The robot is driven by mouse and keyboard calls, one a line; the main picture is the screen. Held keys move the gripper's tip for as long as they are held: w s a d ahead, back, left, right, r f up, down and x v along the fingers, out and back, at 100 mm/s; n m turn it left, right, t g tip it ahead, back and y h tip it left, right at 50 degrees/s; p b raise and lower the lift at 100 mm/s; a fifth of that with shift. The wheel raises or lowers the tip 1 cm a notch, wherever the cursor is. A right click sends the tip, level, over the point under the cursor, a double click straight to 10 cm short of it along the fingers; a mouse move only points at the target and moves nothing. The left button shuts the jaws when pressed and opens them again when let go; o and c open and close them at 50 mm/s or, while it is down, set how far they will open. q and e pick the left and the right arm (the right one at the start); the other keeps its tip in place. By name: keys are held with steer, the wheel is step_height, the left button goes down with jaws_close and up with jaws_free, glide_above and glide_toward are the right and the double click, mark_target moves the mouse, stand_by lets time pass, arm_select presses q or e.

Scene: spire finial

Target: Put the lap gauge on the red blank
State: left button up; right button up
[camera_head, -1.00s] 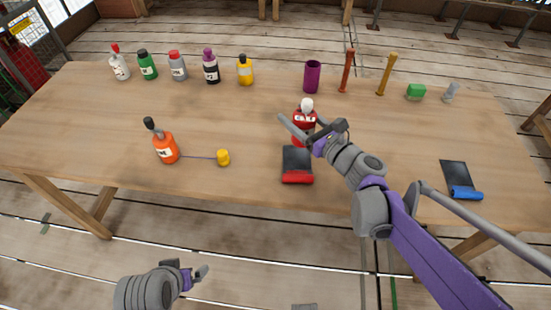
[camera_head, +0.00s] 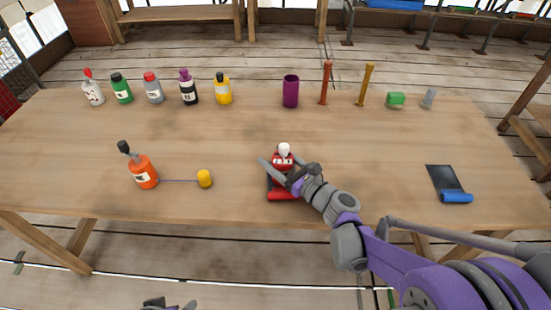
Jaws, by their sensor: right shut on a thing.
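The red blank (camera_head: 281,197) lies near the table's front edge, a dark plate with a red roll along its near side. Its plate is mostly hidden. My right gripper (camera_head: 276,174) is shut on a red bottle (camera_head: 281,159) with a white top and a pale label. The bottle is upright at the blank's far part; I cannot tell whether it touches it. My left gripper (camera_head: 172,305) barely shows at the bottom edge.
An orange bottle (camera_head: 143,172) is joined by a thin line to a yellow piece (camera_head: 204,178). A blue-rolled dark plate (camera_head: 446,183) lies at right. Several bottles, a purple cup (camera_head: 290,91) and two upright sticks line the back.

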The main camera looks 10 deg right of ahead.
steer(key=shift+f, duration=0.15)
steer(key=o, duration=1.5)
steer(key=shift+s+d+r, duration=0.2)
steer(key=shift+s, duration=0.1)
steer(key=v, duration=1.1)
steer(key=shift+s+p, duration=0.2)
steer(key=shift+p, duration=0.15)
